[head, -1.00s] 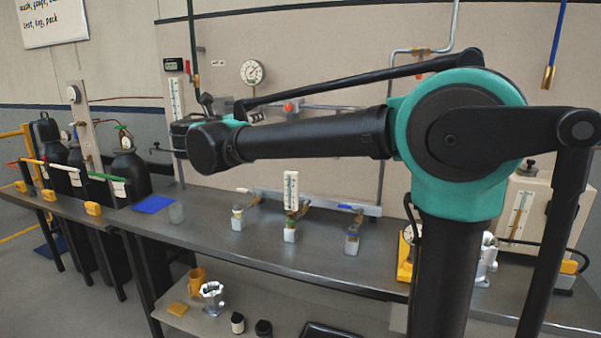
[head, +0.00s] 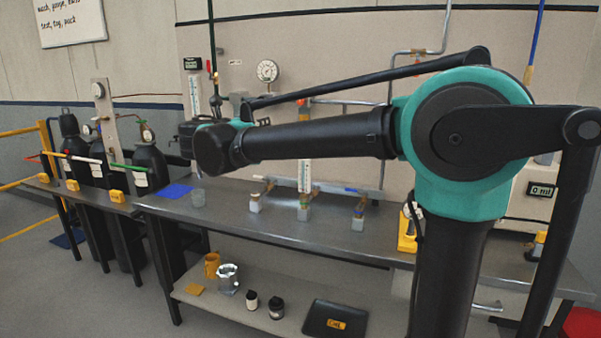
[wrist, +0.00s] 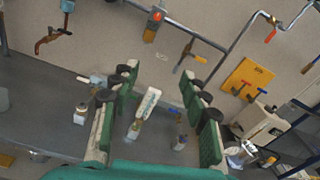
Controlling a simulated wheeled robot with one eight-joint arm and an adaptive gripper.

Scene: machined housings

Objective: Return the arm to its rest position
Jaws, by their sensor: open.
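My gripper (wrist: 160,115) shows in the wrist view as two green-and-white fingers with dark pads, spread apart with nothing held between them. Behind the gap, a white gauge strip (wrist: 148,102) stands on the bench, apart from the fingers. In the head view my arm reaches left across the picture above the bench (head: 330,236), and the gripper itself is hidden behind the arm's end.
Small white-based fittings (head: 255,203) stand on the bench under a wall pipe. Dark cylinders (head: 150,163) stand at the left. The floor at left front is clear.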

